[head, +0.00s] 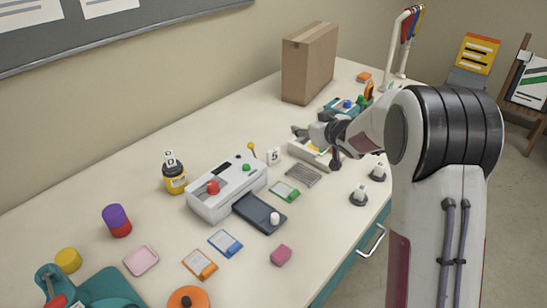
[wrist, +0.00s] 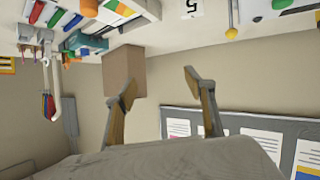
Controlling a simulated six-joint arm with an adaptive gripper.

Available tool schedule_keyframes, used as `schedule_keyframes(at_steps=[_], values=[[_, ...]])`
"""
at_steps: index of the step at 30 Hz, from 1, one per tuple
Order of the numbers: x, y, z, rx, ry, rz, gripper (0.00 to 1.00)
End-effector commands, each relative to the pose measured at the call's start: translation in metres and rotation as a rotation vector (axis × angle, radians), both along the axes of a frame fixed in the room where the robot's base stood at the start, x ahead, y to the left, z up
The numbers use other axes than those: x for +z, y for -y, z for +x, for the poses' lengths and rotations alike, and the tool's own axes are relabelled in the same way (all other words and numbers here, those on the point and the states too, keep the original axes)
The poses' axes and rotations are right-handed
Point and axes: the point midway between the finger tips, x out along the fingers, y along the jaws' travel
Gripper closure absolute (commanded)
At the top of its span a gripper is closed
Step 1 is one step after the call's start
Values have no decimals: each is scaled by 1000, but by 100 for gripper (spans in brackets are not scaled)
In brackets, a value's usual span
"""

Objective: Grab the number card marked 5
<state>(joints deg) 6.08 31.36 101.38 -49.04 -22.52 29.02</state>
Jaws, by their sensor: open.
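The number card marked 5 (head: 274,156) is a small white card standing upright on the table, just right of the laminator in the head view. In the wrist view the card (wrist: 190,8) shows upside down at the top edge, partly cut off. My gripper (head: 305,132) is above the table, to the right of and behind the card, near a white tray. In the wrist view my gripper (wrist: 160,80) has its two fingers spread apart with nothing between them. The card is apart from the fingers.
The white laminator (head: 228,187) with red and green knobs stands left of the card. A white tray (head: 310,153) lies right of it, and a green-edged card (head: 285,191) in front. A cardboard box (head: 309,62) stands at the back. The table (head: 80,215) has free room at left.

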Motion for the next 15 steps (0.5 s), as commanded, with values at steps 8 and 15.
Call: schedule_keyframes(at_steps=[8, 15], values=[[-54, -23, 24, 118, 9, 62, 46], [-98, -44, 32, 216, 8, 123, 46]])
